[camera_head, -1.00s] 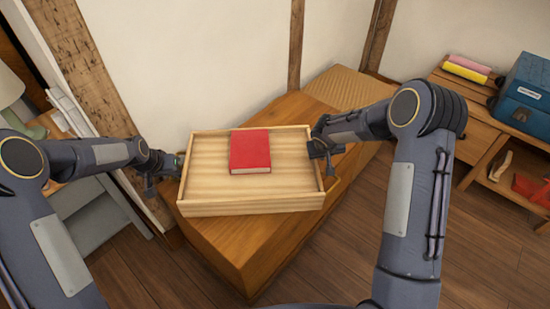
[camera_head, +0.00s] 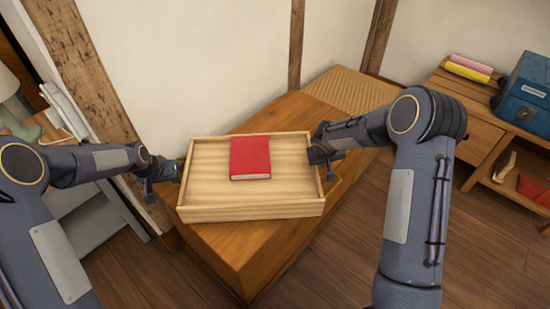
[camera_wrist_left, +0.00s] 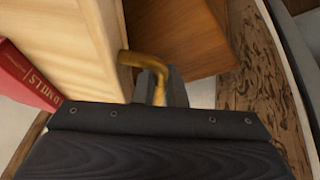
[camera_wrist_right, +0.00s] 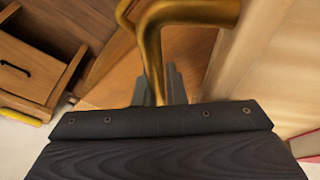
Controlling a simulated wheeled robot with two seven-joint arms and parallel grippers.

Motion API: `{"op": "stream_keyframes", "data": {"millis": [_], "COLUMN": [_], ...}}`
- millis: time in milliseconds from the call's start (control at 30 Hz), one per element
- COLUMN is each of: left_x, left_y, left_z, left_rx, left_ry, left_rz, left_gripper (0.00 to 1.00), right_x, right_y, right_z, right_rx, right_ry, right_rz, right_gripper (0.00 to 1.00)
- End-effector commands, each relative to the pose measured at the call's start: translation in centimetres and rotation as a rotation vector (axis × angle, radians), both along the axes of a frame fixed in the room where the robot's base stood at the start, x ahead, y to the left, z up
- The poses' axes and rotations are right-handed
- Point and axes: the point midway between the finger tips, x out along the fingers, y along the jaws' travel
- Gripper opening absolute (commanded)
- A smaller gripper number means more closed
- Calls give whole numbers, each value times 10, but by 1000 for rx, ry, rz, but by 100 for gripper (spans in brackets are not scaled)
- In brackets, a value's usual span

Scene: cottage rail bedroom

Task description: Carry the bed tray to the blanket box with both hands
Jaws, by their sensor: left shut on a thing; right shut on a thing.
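The bed tray (camera_head: 215,207) is a pale wooden tray with raised sides, and a red book (camera_head: 250,157) lies flat in it. In the head view it is over the wooden blanket box (camera_head: 240,254); I cannot tell whether it touches the lid. My left gripper (camera_head: 172,172) is at the tray's left end, shut on a brass handle, which shows in the left wrist view (camera_wrist_left: 150,65). My right gripper (camera_head: 326,158) is at the right end, shut on the other brass handle, seen in the right wrist view (camera_wrist_right: 155,45). The tray looks about level.
A woven panel (camera_head: 352,90) covers the box's far end. A wooden shelf unit (camera_head: 462,118) stands at right with a blue case (camera_head: 524,90) and rolled pink and yellow items. At left is a grey-white stand (camera_head: 95,215) near the wall post. Wooden floor (camera_head: 370,220) is open at front right.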

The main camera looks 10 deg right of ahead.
Motion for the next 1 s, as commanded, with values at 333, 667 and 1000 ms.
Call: {"op": "stream_keyframes", "data": {"millis": [333, 667, 1000], "left_x": [0, 0, 0], "left_y": [0, 0, 0], "left_z": [-10, -6, 39], "left_rx": [1, 0, 0], "left_ry": [-1, -1, -1], "left_rz": [1, 0, 0], "left_gripper": [32, 32, 32], "right_x": [0, 0, 0], "right_y": [0, 0, 0], "right_z": [-11, -6, 39], "right_rx": [-1, 1, 0], "right_ry": [0, -1, -1], "right_rz": [0, 1, 0], "right_gripper": [32, 32, 32]}}
